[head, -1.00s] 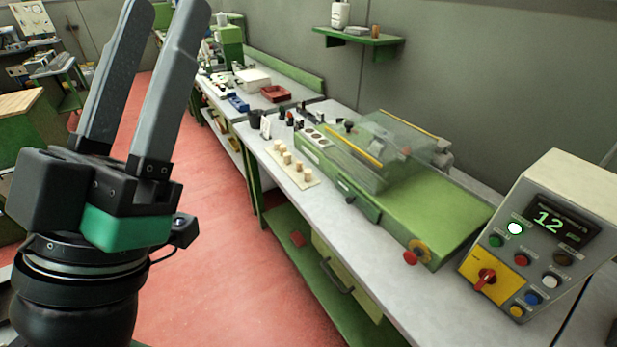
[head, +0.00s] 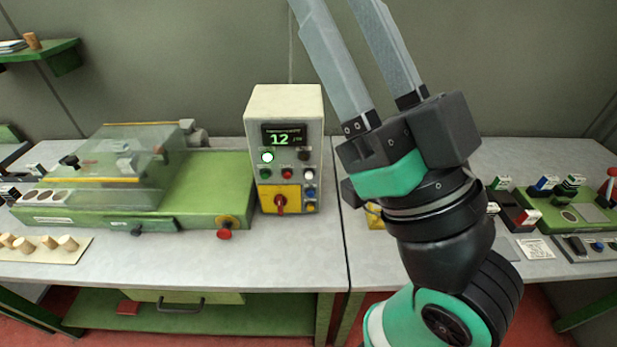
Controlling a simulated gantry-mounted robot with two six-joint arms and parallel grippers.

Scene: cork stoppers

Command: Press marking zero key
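A control box (head: 254,110) stands on the bench left of centre. Its green-lit display (head: 284,139) reads 12. Below it is a white lit lamp (head: 267,156), with a green button (head: 265,173), red button (head: 287,173), white button (head: 309,174) and blue button (head: 310,191). A red rotary switch (head: 280,203) sits on a yellow plate. Labels are too small to read, so I cannot tell which is the marking zero key. My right gripper (head: 337,12) is open and empty, fingers pointing up, right of the box; its tips reach the top edge. My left gripper is out of view.
A green machine (head: 205,188) with a clear cover and red knob (head: 224,233) stands left of the box. At right are a green fixture (head: 542,212), a red-knobbed lever (head: 611,178) and a grey panel (head: 580,257) with blue buttons.

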